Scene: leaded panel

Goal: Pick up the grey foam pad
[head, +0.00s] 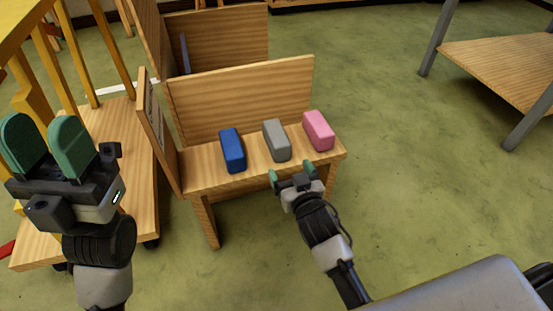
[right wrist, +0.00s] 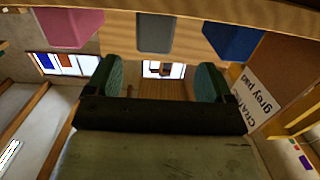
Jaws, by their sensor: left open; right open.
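The grey foam pad (head: 276,140) lies on a small wooden bench (head: 210,177), between a blue pad (head: 232,150) and a pink pad (head: 318,130). My right gripper (head: 291,175) is open and empty at the bench's front edge, just in front of the grey pad and apart from it. In the right wrist view, the grey pad (right wrist: 155,33) shows beyond the open fingers (right wrist: 155,80), with the pink pad (right wrist: 70,26) left and the blue pad (right wrist: 231,40) right. My left gripper (head: 45,145) is open and empty at the far left, away from the pads.
The bench has a wooden back panel (head: 240,98) behind the pads and a side board (head: 158,130) at its left. A yellow-railed wooden cart (head: 120,125) stands left of it. A wooden table (head: 500,65) stands at the upper right. Green floor (head: 400,170) between is clear.

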